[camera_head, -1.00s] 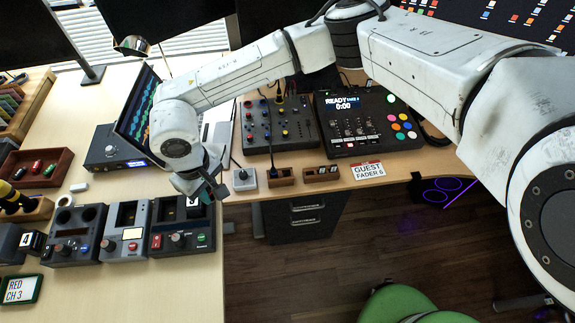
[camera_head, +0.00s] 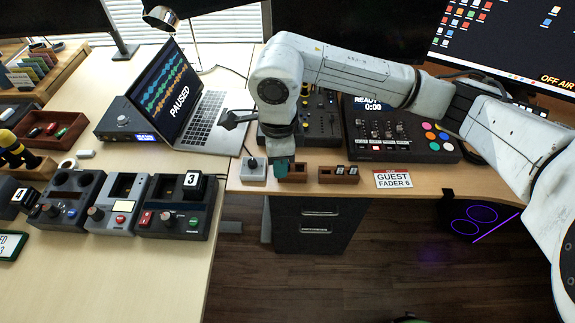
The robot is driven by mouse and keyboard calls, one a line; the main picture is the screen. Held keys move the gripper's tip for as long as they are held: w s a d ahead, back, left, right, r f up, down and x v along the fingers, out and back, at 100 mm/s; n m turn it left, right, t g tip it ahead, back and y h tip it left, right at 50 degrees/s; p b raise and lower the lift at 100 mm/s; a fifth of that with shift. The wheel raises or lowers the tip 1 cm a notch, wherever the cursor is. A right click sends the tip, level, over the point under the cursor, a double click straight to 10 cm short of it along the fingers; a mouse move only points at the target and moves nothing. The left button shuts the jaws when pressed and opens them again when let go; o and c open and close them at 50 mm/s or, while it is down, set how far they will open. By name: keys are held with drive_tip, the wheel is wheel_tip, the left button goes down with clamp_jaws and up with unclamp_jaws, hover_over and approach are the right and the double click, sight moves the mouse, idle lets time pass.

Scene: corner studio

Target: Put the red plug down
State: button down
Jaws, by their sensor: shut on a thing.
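My gripper (camera_head: 281,168) points down at the front edge of the far desk, with its teal fingertips just over or beside the left small wooden holder (camera_head: 298,173). It is shut on the red plug, but the fingers hide it and I see no red between them. I cannot tell whether the plug touches the holder. A second wooden holder (camera_head: 338,175) with small dark pieces stands to the right.
A grey box with a knob (camera_head: 253,170) is close left of my gripper. A mixer (camera_head: 402,130) and a guest fader card (camera_head: 392,179) are to the right. A laptop (camera_head: 215,122), dark red tray (camera_head: 68,122) and several control boxes (camera_head: 185,205) are left. Floor lies before the desk.

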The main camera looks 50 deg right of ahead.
drive_tip(key=s+d+f+m+b, duration=0.1)
drive_tip(key=s+d+m+b, duration=0.3)
drive_tip(key=m, duration=0.7)
drive_tip(key=w+d+f, duration=0.1)
drive_tip(key=w+d, duration=0.1)
drive_tip(key=w+d+f+p, duration=0.1)
drive_tip(key=w+d, duration=0.1)
drive_tip(key=w, duration=0.1)
drive_tip(key=w+d+f, duration=0.2)
drive_tip(key=w, duration=0.1)
drive_tip(key=shift+w+p, duration=0.15)
drive_tip(key=shift+p, duration=0.2)
drive_tip(key=w+f, duration=0.1)
drive_tip(key=w+d+f, duration=0.1)
drive_tip(key=f, duration=0.1)
drive_tip(key=w+d+f, duration=0.1)
drive_tip(key=f, duration=0.1)
drive_tip(key=shift+w+d, duration=0.15)
drive_tip(key=shift+w, duration=0.15)
drive_tip(key=shift+w+d+f, duration=0.15)
drive_tip(key=shift+w+f, duration=0.1)
drive_tip(key=shift+f, duration=1.7)
drive_tip(key=shift+f, duration=0.5)
drive_tip(key=c, duration=1.1)
unclamp_jaws()
drive_tip(key=shift+o, duration=0.2)
